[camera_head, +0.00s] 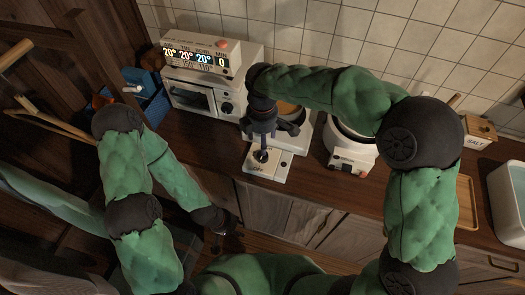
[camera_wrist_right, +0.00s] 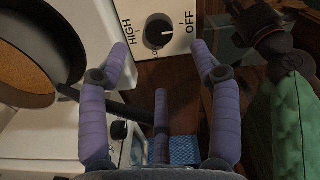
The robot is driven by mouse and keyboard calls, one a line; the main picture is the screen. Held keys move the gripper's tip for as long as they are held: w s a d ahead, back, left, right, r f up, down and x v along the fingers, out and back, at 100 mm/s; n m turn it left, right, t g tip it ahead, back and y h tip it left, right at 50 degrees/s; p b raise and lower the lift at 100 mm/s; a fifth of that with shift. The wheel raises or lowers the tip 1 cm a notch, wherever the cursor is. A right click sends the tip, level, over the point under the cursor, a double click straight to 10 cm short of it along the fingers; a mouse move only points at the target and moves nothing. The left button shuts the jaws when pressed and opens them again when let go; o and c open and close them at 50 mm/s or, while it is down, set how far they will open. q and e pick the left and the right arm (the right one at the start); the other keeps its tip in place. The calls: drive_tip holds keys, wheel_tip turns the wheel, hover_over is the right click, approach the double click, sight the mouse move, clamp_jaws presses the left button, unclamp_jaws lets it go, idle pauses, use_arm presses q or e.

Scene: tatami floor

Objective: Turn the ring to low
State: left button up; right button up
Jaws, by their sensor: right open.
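In the head view the knob (camera_head: 261,156) is on the front of the white stove unit. My right gripper (camera_head: 263,138) is above the knob, pointing down. In the wrist view the right gripper (camera_wrist_right: 160,58) has its fingers spread around the knob's place, with no clear contact. My left gripper (camera_head: 226,227) is low before the cabinets; its fingers are too dark to read.
A brown-bottomed pan (camera_wrist_right: 25,70) is on the stove beside my right gripper. A toaster oven with a display (camera_head: 197,98) stands left, by a blue crate (camera_head: 155,107). A white pot appliance (camera_head: 350,150), salt box (camera_head: 481,131) and wooden tray (camera_head: 467,200) are right.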

wheel_tip(320, 180, down, 8)
drive_tip(key=b, duration=0.2)
drive_tip(key=shift+w+f+b, duration=0.1)
drive_tip(key=shift+f+b, duration=0.1)
drive_tip(key=shift+b, duration=0.1)
drive_tip(key=c, duration=1.2)
